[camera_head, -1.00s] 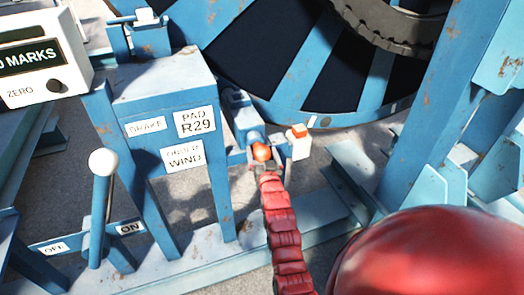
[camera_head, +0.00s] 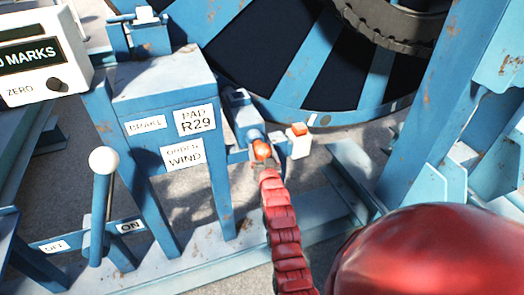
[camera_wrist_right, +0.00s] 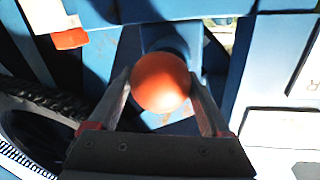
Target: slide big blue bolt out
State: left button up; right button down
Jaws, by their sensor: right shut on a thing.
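The bolt shows as an orange-red ball knob (camera_head: 262,150) on a blue mount (camera_head: 240,112), beside the blue stand in the head view. My right gripper (camera_head: 261,160) reaches it from below and is shut on the knob. In the right wrist view the knob (camera_wrist_right: 160,82) sits between the two fingers of my right gripper (camera_wrist_right: 162,95), one on each side. A round blue part (camera_wrist_right: 172,48) lies directly behind the knob. The bolt's shaft is mostly hidden by the knob. My left gripper is not in view.
A white block with an orange-red top (camera_head: 299,140) stands just right of the knob. The large blue and black reel (camera_head: 330,75) is behind. A lever with a white ball (camera_head: 103,160) stands at the left, and a blue upright (camera_head: 425,110) at the right.

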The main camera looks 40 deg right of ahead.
jog(key=shift+s, duration=0.3)
jog(key=d+b+v, duration=0.1)
jog(key=b+v, duration=0.1)
jog(key=v, duration=0.8)
jog(key=shift+s+d, duration=0.35)
jog(key=shift+c, duration=0.7)
grip_release()
jog(key=shift+o, duration=0.7)
jog(key=shift+s, duration=0.15)
jog(key=shift+r, duration=0.1)
